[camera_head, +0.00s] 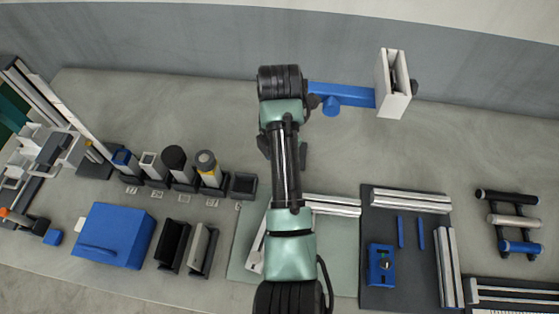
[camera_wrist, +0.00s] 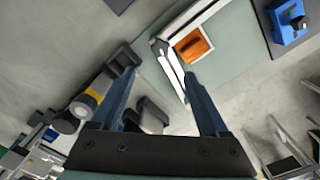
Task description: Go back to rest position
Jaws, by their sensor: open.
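My gripper (camera_wrist: 159,73) is open in the wrist view, with its two dark blue fingers spread apart. No object shows between the fingertips except the grey table and a white frame corner farther off. In the head view my arm reaches out over the middle of the table, and its links hide most of the gripper. An orange piece (camera_wrist: 194,46) lies on the pale green mat (camera_wrist: 243,25), beside a white bar frame (camera_wrist: 172,68), apart from the fingers. The orange piece is hidden in the head view.
Several holders with canisters (camera_head: 207,168) stand left of my arm, near a blue box (camera_head: 113,235) and dark slotted stands (camera_head: 173,246). A dark tray (camera_head: 378,207) with a blue block (camera_head: 380,265) lies right.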

